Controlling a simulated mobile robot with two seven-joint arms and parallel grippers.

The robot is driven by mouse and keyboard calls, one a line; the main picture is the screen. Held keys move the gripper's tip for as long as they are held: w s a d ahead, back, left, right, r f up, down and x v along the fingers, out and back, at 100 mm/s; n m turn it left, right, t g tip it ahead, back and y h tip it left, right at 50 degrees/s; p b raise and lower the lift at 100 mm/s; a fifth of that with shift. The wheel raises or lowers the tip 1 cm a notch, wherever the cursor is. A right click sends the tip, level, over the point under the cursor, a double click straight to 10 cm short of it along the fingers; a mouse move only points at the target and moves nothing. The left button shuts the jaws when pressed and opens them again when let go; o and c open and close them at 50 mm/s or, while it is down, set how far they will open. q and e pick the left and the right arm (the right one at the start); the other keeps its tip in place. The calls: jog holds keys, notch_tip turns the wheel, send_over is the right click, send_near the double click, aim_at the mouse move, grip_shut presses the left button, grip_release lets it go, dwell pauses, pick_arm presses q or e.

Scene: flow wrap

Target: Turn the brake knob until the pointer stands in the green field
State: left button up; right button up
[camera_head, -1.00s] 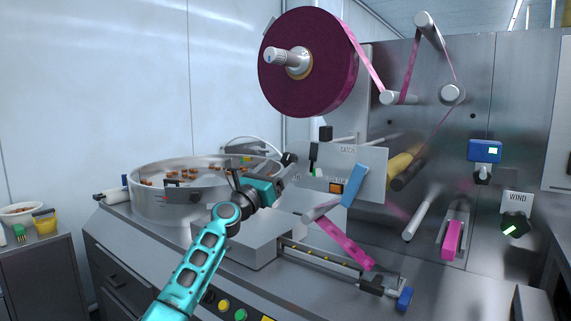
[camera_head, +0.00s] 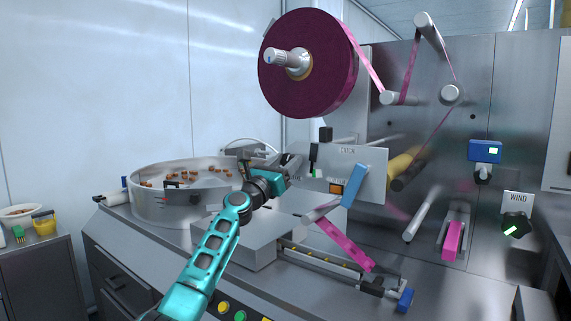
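A large dark-magenta film reel (camera_head: 325,70) hangs at the top centre on a spindle. A silver knob (camera_head: 275,58) sticks out from its hub; no label shows on it, and I cannot confirm that it is the brake knob. A dark knob (camera_head: 516,226) with a bright green-white mark sits under the WIND sign at the right. I cannot make out a pointer against a green field. My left gripper (camera_head: 294,163) is in front of the CATCH plate's left edge, below the reel and apart from the silver knob. My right gripper is out of view.
The CATCH plate (camera_head: 369,163) carries levers and a blue handle (camera_head: 353,185). A round bowl (camera_head: 150,205) with brown pieces stands left of my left arm. Pink film (camera_head: 362,55) runs from the reel over rollers. Free air lies left of the reel.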

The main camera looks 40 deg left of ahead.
pick_arm(q)
jog(key=c, duration=0.6)
jog(key=m+h+b, duration=0.1)
jog(key=m+b, duration=0.1)
jog(key=m, duration=0.1)
jog(key=m+h+b, duration=0.2)
jog(key=m+b, duration=0.1)
jog(key=shift+f+m+h, duration=0.1)
jog(key=shift+m+h, duration=0.2)
jog(key=shift+m, duration=0.6)
jog(key=shift+m+g+h+b, duration=0.4)
jog(key=shift+m+h+b, duration=0.1)
jog(key=shift+m, duration=0.7)
jog(key=o, duration=1.1)
jog(key=shift+c, duration=0.2)
